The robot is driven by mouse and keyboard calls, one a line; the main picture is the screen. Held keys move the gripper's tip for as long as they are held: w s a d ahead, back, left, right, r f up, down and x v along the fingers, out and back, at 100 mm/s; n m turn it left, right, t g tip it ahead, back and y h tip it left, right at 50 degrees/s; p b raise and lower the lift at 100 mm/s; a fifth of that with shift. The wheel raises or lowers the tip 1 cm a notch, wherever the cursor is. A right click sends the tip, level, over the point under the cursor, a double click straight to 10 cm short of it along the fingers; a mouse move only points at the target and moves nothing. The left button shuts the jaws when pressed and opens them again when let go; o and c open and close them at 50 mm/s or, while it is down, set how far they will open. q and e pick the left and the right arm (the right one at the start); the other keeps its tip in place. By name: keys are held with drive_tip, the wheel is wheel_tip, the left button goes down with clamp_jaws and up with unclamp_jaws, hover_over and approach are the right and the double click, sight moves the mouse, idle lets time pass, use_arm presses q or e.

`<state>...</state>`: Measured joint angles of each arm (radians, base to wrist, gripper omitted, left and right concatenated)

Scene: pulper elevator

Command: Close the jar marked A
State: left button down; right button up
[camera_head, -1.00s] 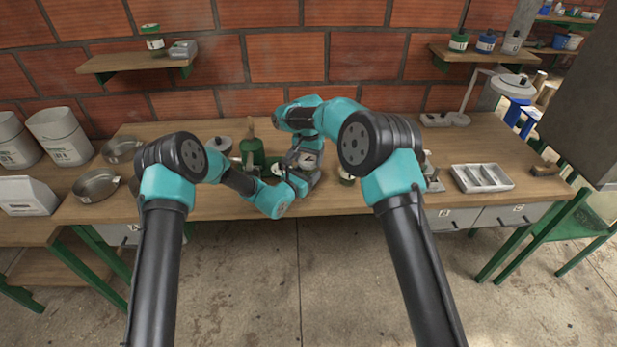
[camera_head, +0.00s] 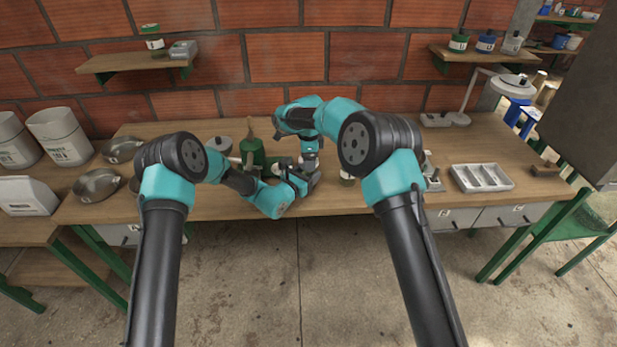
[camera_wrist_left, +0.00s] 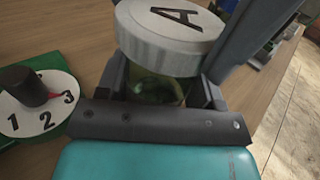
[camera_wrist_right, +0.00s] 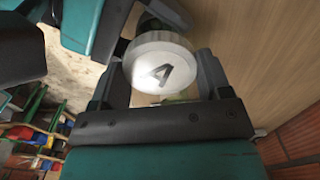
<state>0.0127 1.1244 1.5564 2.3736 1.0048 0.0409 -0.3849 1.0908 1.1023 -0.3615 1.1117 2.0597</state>
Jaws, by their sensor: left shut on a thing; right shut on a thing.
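The jar (camera_wrist_left: 157,88) has a clear body with something greenish inside and a pale round lid (camera_wrist_left: 172,35) marked with a black A. The lid sits on top of the jar; I cannot tell how tightly. My left gripper (camera_wrist_left: 165,92) is shut on the jar body below the lid. My right gripper (camera_wrist_right: 162,72) is shut around the lid (camera_wrist_right: 160,62), a finger on each side. In the head view both grippers meet over the front middle of the bench, and my arms mostly hide the jar.
A green panel with a numbered dial (camera_wrist_left: 38,103) lies beside the jar. A white divided tray (camera_head: 482,178) is at right; metal pans (camera_head: 97,186) are at left.

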drive_tip(key=o, duration=1)
drive_tip(key=shift+r, duration=0.1)
drive_tip(key=shift+r, duration=2.15)
drive_tip(key=shift+c, duration=0.3)
